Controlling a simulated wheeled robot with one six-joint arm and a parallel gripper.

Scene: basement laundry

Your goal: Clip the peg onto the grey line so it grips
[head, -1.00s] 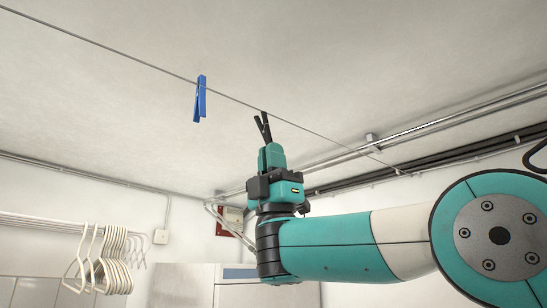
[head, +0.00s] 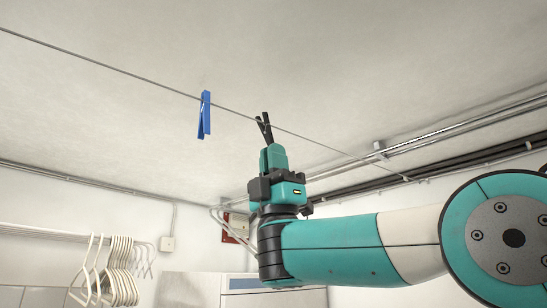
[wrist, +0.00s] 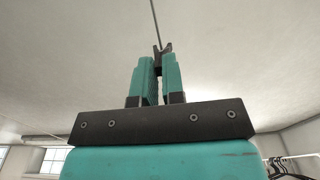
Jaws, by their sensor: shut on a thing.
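A dark peg (head: 264,128) stands upright in my gripper (head: 272,150), its two prongs spread in a narrow V at the top. The gripper is shut on its lower part, which the teal fingers hide. The grey line (head: 330,147) crosses the prongs below their tips in the head view; I cannot tell whether it lies between them or behind. In the wrist view, the peg's forked end (wrist: 162,49) shows above my gripper (wrist: 157,64), and the line (wrist: 155,20) runs down the picture to the fork.
A blue peg (head: 204,116) hangs on the line left of my gripper. Metal pipes (head: 440,135) and dark pipes run along the upper right wall. White hangers (head: 120,270) hang from a rail at lower left. The space around the gripper is clear.

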